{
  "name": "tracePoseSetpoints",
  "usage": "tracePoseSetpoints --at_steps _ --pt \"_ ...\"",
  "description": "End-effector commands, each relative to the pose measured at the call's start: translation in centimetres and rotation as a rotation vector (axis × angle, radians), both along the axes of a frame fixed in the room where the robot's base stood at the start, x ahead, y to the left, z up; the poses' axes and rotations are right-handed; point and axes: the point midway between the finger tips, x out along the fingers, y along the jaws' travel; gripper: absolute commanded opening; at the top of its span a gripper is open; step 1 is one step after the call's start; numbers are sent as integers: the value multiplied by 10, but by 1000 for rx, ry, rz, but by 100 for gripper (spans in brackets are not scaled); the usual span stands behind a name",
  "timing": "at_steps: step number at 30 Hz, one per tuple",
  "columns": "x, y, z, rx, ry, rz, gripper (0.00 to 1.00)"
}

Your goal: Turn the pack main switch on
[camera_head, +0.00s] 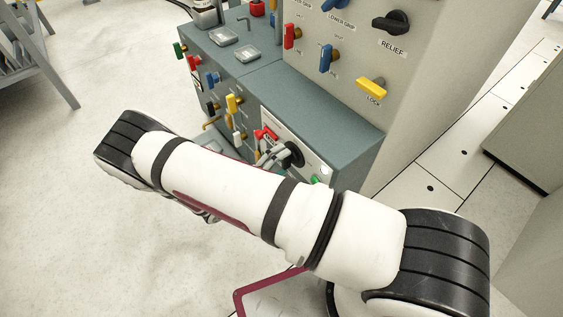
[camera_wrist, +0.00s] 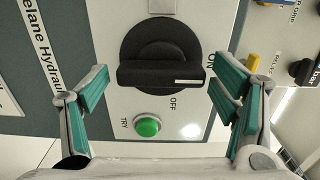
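The pack main switch (camera_wrist: 160,52) is a black rotary knob on a light panel, near the middle of the wrist view. Its raised bar lies level in that view, with a white mark near its right end. The word ON is at its right and OFF is below. The switch also shows partly in the head view (camera_head: 294,154), behind my gripper (camera_head: 270,157). In the wrist view my gripper (camera_wrist: 160,82) is open, with one teal-padded finger on each side of the knob. Neither finger visibly touches it.
A green button (camera_wrist: 148,126) marked TRY sits below the knob in the wrist view. Coloured valve handles, including a yellow one (camera_head: 233,104), stick out of the cabinet (camera_head: 345,137) nearby. A tall panel with a yellow lock lever (camera_head: 371,88) rises behind.

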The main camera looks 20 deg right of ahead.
Motion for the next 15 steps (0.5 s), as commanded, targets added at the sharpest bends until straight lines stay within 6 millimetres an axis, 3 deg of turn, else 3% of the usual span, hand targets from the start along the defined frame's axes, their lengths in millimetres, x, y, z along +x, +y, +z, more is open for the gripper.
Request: tracePoseSetpoints --at_steps 10,15 --pt "-1 1 0 0 -2 -1 87" --pt "-5 16 0 0 -2 0 87"
